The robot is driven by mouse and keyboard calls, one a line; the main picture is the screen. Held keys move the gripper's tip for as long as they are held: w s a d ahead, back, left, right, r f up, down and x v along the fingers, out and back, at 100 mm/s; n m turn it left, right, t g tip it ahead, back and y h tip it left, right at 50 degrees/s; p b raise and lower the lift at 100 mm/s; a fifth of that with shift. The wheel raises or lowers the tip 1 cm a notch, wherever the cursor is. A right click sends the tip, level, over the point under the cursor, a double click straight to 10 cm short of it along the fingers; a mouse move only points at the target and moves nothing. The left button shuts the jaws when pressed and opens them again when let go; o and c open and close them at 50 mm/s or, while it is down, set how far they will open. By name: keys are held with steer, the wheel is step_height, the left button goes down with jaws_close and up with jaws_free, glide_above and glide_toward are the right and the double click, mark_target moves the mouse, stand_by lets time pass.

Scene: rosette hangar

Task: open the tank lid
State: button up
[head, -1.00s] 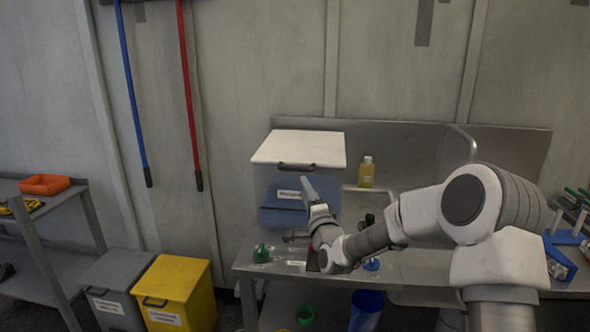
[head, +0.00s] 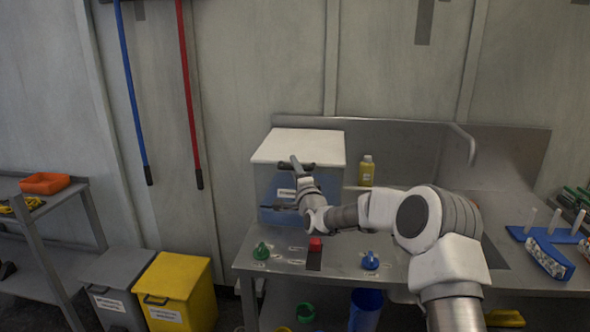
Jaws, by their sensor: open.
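The tank (head: 270,190) is a translucent bluish box with a flat white lid (head: 290,143), at the back left of the steel bench. The lid lies shut on top. I cannot tell whether the fingers touch the handle.
On the steel bench (head: 400,285) stand a green funnel (head: 261,251), a red item (head: 315,243) and a blue funnel (head: 370,260). A yellow bottle (head: 366,171) stands right of the tank. Yellow (head: 188,277) and grey bins stand on the floor at left.

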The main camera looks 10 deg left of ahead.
jaws_close()
stand_by(1.4)
